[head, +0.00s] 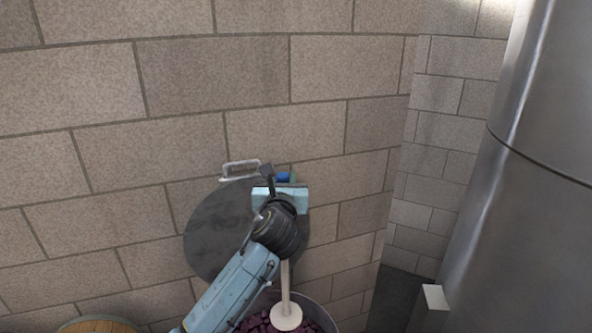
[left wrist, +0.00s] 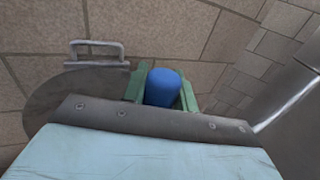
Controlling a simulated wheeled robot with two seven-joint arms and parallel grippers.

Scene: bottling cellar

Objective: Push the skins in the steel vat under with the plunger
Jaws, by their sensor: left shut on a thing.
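My left gripper (head: 284,179) is shut on the plunger's blue grip (left wrist: 163,87), which shows between its green fingers in the left wrist view. The plunger's pale shaft (head: 285,283) runs down from behind my left wrist to a round white disc (head: 286,317). The disc is over the dark purple skins (head: 254,322) in the steel vat (head: 324,316) at the bottom edge. I cannot tell whether the disc touches the skins. Much of the vat is cut off by the frame and hidden by my left arm. My right gripper is not in view.
A dark round lid (head: 212,232) with a metal handle (head: 240,168) is upright by the block wall behind the vat. A wooden round top (head: 100,326) shows at the lower left. A tall steel tank (head: 520,200) fills the right side.

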